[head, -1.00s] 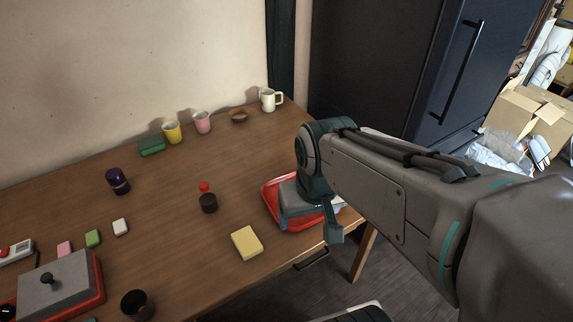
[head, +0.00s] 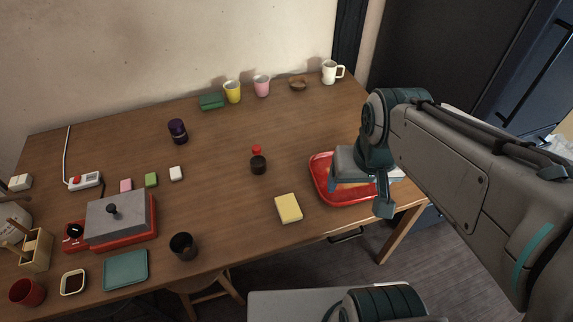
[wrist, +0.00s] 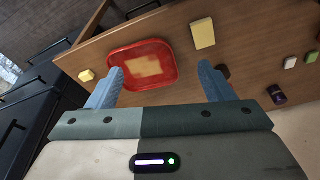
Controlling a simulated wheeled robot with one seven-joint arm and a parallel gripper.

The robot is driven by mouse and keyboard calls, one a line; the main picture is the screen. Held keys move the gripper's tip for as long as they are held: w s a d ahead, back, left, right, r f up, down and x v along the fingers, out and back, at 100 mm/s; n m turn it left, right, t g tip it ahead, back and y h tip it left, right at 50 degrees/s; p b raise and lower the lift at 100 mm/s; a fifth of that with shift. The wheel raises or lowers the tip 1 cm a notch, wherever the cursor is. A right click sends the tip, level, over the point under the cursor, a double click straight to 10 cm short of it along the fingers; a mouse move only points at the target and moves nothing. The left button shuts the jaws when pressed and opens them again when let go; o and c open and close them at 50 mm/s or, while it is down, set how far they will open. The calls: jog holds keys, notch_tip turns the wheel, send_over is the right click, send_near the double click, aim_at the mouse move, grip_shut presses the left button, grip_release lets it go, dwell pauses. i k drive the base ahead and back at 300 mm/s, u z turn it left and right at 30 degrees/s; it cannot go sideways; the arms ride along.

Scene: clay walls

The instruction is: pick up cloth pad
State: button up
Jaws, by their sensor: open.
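A flat tan-and-orange checked piece, which looks like the cloth pad (wrist: 146,65), lies inside a red tray (wrist: 170,80) in the wrist view. In the head view the red tray (head: 322,176) stands at the table's right end, and my gripper (head: 350,183) hides most of its inside. My gripper (wrist: 162,70) is open above the tray, its blue fingers pointing down towards it. Nothing shows between the fingers as held. The height above the pad is hard to judge.
A yellow block (head: 289,208) lies left of the tray, and a red-capped dark bottle (head: 258,163) stands behind it. A small yellow object (wrist: 87,75) sits near the table edge beside the tray. Cups stand along the back. The grey-lidded red box (head: 120,220) is far left.

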aim_at(288, 209)
jog(key=z, duration=1.65)
jog(key=k, duration=0.8)
jog(key=u, duration=1.05)
jog(key=i, duration=0.5)
